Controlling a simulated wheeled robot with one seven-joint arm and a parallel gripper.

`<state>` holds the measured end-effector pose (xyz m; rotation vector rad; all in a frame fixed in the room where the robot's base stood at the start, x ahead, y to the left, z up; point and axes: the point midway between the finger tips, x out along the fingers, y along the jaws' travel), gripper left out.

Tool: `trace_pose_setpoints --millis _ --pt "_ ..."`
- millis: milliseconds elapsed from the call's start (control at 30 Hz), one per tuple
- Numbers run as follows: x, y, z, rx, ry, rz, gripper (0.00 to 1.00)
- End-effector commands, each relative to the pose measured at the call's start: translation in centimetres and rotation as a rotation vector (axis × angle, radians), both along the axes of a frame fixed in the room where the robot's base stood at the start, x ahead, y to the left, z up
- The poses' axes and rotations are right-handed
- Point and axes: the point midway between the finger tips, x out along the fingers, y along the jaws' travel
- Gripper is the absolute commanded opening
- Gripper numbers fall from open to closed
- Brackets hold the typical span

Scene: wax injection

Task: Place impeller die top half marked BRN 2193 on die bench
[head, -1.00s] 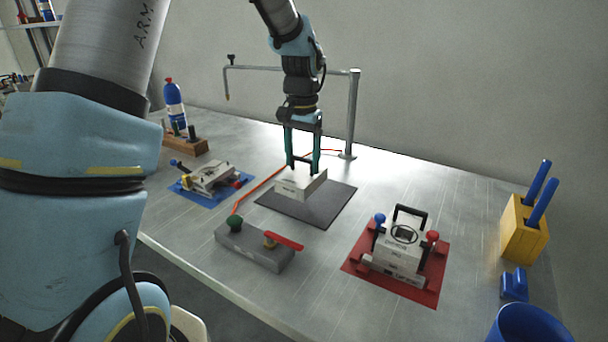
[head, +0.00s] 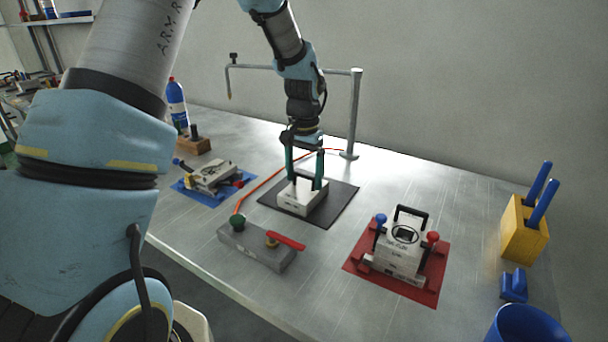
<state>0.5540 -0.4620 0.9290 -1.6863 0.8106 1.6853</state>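A pale, block-shaped die half (head: 297,201) is at the dark grey mat (head: 335,207) in the middle of the steel bench (head: 200,246). My gripper (head: 305,184) points down over it, with a dark green finger at each side of its top. The fingers look shut on it. The block looks level and at or very close to the mat; I cannot tell whether it bears on it fully. Any marking on this block is too small to read. Another pale die with a black handle (head: 402,246) stands on a red mat (head: 361,270) at the right.
A grey block with a red lever and green knob (head: 256,247) lies just in front of the dark mat. A die on a blue mat (head: 213,178) is at the left. A metal post (head: 354,115) rises behind. A yellow holder (head: 524,229) and blue cup (head: 528,325) are at the right.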

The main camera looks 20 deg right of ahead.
Motion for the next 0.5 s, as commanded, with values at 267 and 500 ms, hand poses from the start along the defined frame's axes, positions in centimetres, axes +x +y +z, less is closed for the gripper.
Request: trace_pose_setpoints --millis 267,500 --pt "0.0 0.0 0.0 0.000 0.000 0.000 1.00" --pt "0.1 -0.1 1.8 -0.003 -0.003 0.000 1.00"
